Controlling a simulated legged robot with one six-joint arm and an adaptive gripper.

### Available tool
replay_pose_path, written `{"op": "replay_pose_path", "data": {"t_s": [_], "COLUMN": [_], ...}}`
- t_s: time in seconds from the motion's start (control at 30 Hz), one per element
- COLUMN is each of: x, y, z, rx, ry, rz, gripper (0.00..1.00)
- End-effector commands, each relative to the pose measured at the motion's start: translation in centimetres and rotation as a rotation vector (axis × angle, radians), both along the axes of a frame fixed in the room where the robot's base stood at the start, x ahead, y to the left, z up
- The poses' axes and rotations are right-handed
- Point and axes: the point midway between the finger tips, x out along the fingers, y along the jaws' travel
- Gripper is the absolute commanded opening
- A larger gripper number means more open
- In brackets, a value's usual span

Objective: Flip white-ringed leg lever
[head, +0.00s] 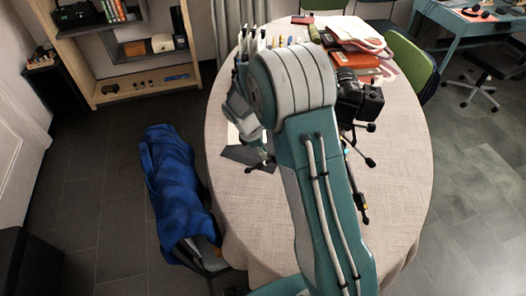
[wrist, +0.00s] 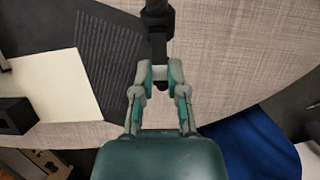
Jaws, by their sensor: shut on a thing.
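In the wrist view my gripper (wrist: 159,70) is shut on a black tripod part (wrist: 157,22) that runs up out of the top of the picture. No white ring shows there, and I cannot tell whether the held part is the lever or the leg itself. In the head view the black tripod body (head: 360,100) shows right of my arm, with black-footed legs reaching over the table. One leg foot (head: 370,162) lies to the right, and another (head: 362,214) lies nearer. My arm hides much of the tripod, and my fingertips are not clear in that view.
The round cloth-covered table (head: 405,190) has bare cloth on its right. Books and folders (head: 355,45) lie at the back. A white sheet (wrist: 55,85) lies beside a dark sheet (wrist: 108,55). A chair with a blue cloth (head: 172,180) stands left of the table.

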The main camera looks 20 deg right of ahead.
Motion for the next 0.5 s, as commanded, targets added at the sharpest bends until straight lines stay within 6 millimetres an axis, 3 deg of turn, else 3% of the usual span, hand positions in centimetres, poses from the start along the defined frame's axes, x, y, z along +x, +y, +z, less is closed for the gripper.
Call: {"op": "replay_pose_path", "data": {"t_s": [0.5], "x": [0.06], "y": [-0.17], "z": [0.63], "rx": [0.000], "ry": [-0.004], "rz": [0.001], "gripper": [0.03]}}
